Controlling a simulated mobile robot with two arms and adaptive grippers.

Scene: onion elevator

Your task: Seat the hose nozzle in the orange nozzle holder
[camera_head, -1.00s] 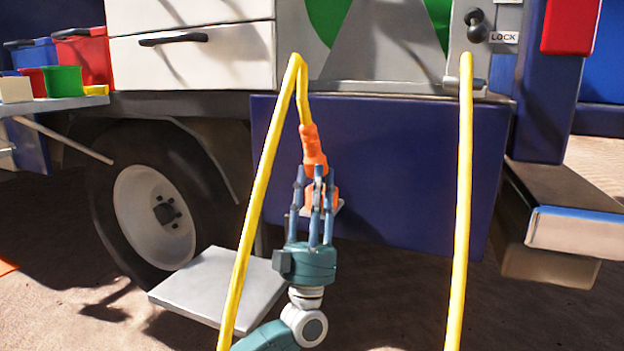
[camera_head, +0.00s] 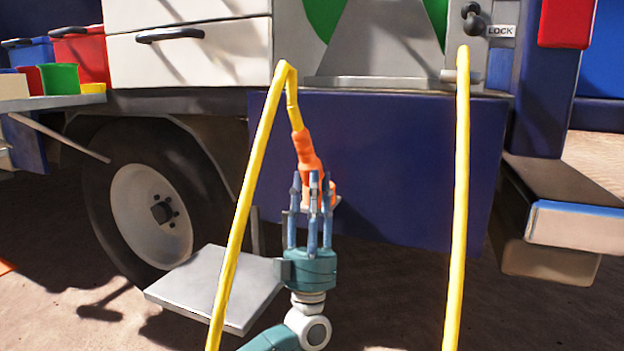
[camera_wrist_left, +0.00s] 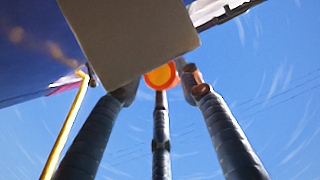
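The orange hose nozzle (camera_head: 305,150) hangs on the end of the yellow hose (camera_head: 247,186) and leans with its top to the left. My left gripper (camera_head: 312,178) points up, its fingers around the nozzle's lower end. The orange nozzle holder (camera_head: 330,194) is mostly hidden behind the fingers, so I cannot tell whether the nozzle touches it. In the left wrist view, an orange round end (camera_wrist_left: 160,76) lies between the fingertips, partly covered by a grey plate (camera_wrist_left: 130,35). My right gripper is not in view.
A dark blue panel (camera_head: 410,175) stands behind the holder. A second length of yellow hose (camera_head: 460,200) hangs on the right. A grey step plate (camera_head: 215,287) and a wheel (camera_head: 150,215) are at the left. A step (camera_head: 575,226) juts out at the right.

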